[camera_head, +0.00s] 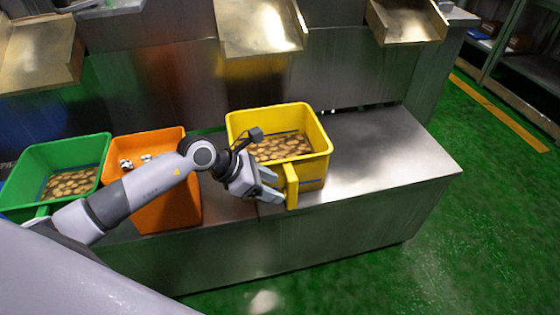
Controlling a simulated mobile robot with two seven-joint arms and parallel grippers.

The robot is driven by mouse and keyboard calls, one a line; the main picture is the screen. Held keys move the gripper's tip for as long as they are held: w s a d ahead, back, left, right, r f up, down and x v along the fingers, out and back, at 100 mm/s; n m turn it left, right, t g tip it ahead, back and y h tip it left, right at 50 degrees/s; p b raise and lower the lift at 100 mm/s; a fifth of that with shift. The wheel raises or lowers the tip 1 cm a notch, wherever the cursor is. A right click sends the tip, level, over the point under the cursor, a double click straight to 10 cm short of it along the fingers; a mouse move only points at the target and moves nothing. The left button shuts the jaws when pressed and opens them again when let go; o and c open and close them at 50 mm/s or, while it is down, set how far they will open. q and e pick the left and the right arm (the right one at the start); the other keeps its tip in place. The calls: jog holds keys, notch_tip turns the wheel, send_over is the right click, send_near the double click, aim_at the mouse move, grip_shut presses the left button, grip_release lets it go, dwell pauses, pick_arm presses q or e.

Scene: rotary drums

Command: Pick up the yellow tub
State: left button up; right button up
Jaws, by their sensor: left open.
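The yellow tub (316,172) stands upright on the metal bench, with brown round pieces inside. A yellow handle (291,187) sticks out from its near side. My left gripper (279,186) is open at this handle, with its fingertips at the handle's left side. I cannot tell whether they touch it or how far they reach around it. My left arm passes in front of the orange tub. My right gripper is not in view.
An orange tub (182,208) with a few small black-and-white pieces and a green tub (88,148) with brown pieces stand to the left. The metal bench (390,150) is clear right of the yellow tub. Metal chutes (258,28) hang above the back.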

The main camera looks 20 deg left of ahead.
aim_at(292, 190)
pick_arm(q)
jog(key=shift+w+d+f, duration=0.1)
jog(key=shift+w, duration=0.15)
jog(key=b+x, duration=0.1)
jog(key=x, duration=0.5)
jog(key=shift+w+d+b, duration=0.25)
jog(key=shift+d+b, duration=0.05)
jog(key=shift+b, duration=0.1)
grip_shut()
dwell(0.8)
jog(key=shift+w+r, duration=0.2)
jog(key=shift+r, duration=0.05)
